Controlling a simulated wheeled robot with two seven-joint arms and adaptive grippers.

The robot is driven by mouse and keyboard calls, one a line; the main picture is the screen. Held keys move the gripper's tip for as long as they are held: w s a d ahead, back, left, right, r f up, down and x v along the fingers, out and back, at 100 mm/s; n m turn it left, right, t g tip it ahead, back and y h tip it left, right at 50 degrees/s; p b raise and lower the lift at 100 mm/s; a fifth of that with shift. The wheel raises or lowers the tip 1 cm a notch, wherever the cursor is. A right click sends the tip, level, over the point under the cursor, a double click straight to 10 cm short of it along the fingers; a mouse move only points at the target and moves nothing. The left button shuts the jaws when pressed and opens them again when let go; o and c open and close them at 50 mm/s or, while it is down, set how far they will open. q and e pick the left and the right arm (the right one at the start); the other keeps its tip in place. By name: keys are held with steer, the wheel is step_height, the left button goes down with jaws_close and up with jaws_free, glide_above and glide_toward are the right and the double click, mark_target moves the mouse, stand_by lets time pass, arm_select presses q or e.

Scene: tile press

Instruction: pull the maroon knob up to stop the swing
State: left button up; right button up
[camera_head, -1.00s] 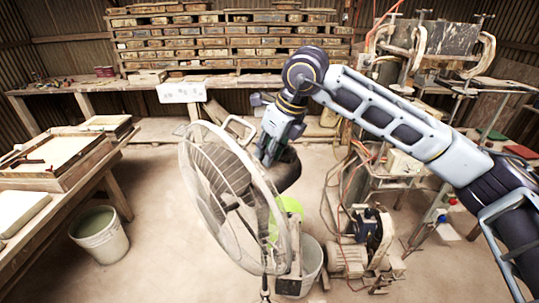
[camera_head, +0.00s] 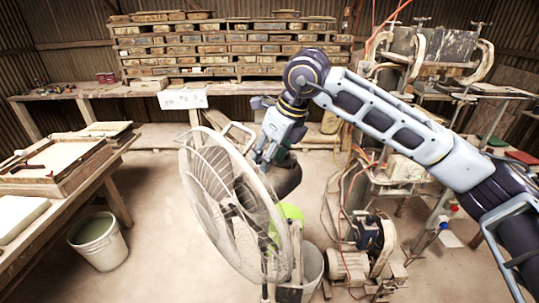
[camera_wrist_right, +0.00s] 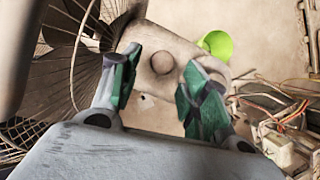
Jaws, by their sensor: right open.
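A standing fan (camera_head: 215,190) with a round wire cage is in the middle of the head view. Its beige motor housing (camera_wrist_right: 190,45) shows in the wrist view, with a small round knob (camera_wrist_right: 163,62) on it. The knob looks dusty brown there, not clearly maroon. The head view does not show the knob clearly. My right gripper (camera_head: 262,158) hangs over the back of the fan. In the wrist view its green-padded fingers (camera_wrist_right: 155,92) are open, one to each side of the knob in the picture, with nothing between them. My left gripper is not in view.
The fan's cage (camera_wrist_right: 75,60) is close to the left finger. A lime-green object (camera_head: 291,212) and a grey bucket (camera_head: 312,268) stand behind the fan. Machinery with loose cables (camera_head: 360,235) is to the right.

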steer(key=v, duration=1.2)
stand_by(0.4)
